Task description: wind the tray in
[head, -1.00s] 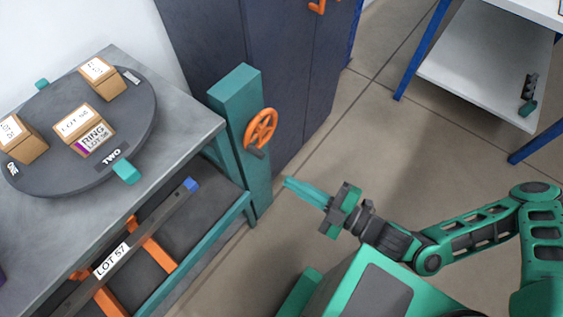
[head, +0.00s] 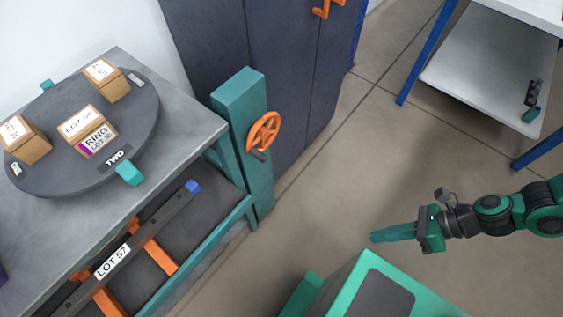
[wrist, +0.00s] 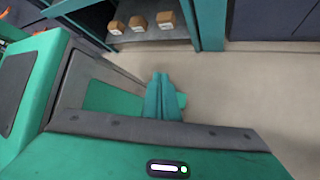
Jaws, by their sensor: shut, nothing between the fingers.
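An orange handwheel (head: 264,131) with a dark crank handle (head: 259,155) is mounted on the side of a teal post (head: 240,100) at the bench's right end. Beside the post, under the bench top, is a dark tray-like surface (head: 205,222) with a teal front rail (head: 200,255); I cannot tell for certain that it is the tray. My gripper (head: 374,237) is shut and empty, out over the floor to the right of the handwheel and apart from it. Its closed teal fingers (wrist: 160,78) also show in the wrist view. The handwheel is not clear there.
A dark bar (head: 150,225) labelled LOT 57 lies across orange supports (head: 155,254). A round turntable (head: 60,180) with three boxes sits on the bench. A dark cabinet (head: 240,40) stands behind the post. A white shelf unit (head: 480,85) stands right. The floor (head: 340,190) between is clear.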

